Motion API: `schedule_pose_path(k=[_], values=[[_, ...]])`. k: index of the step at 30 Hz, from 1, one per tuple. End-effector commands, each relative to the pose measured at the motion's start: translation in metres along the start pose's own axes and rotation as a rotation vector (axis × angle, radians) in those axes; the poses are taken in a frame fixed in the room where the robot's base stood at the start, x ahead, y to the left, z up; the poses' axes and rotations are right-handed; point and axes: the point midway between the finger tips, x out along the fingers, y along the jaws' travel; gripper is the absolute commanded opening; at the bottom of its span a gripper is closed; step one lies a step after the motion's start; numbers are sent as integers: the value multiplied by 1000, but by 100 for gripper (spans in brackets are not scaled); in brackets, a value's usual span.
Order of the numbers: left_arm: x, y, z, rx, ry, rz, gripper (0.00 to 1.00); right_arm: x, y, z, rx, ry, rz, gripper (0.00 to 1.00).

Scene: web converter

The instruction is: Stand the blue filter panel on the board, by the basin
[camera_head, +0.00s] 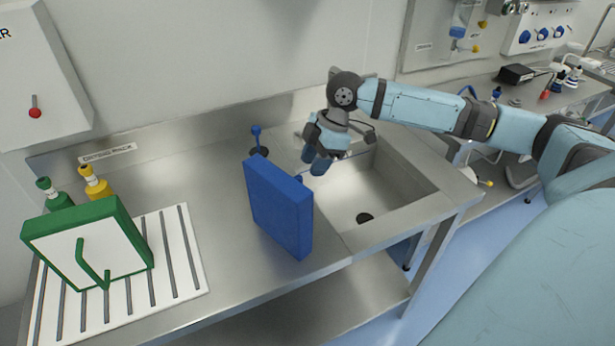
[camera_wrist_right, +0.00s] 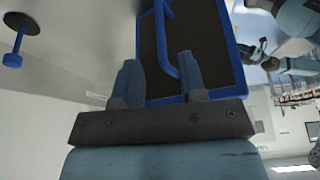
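The blue filter panel (camera_head: 278,205) stands upright on the steel counter, between the white slotted board and the basin, its plain blue side towards the head camera. In the right wrist view its dark face (camera_wrist_right: 208,40) has a blue frame and a thin blue handle (camera_wrist_right: 165,45). My right gripper (camera_head: 318,162) is on the basin side of the panel, pointing down. Its fingers (camera_wrist_right: 160,82) are apart, with the handle's end between or just beyond them; I cannot tell if they touch. The board (camera_head: 190,270) lies at the left. The basin (camera_head: 400,185) is at the right. My left gripper is out of view.
A green-framed panel (camera_head: 90,245) with a green handle stands on the board. Green (camera_head: 52,195) and yellow (camera_head: 95,183) fittings rise behind it. A blue tap (camera_head: 257,140) stands behind the blue panel. Bare counter (camera_head: 215,205) lies between board and blue panel.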

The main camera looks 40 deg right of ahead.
Motion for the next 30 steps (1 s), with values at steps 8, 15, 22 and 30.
schedule_pose_path(k=[8, 15, 22, 30], values=[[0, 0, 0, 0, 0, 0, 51, -51, 0, 0, 0, 0, 2, 38], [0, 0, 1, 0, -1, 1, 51, -64, 0, 0, 0, 0, -1, 38], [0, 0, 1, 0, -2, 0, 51, -64, 0, 0, 0, 0, -1, 38], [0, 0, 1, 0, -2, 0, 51, -64, 0, 0, 0, 0, -1, 38]])
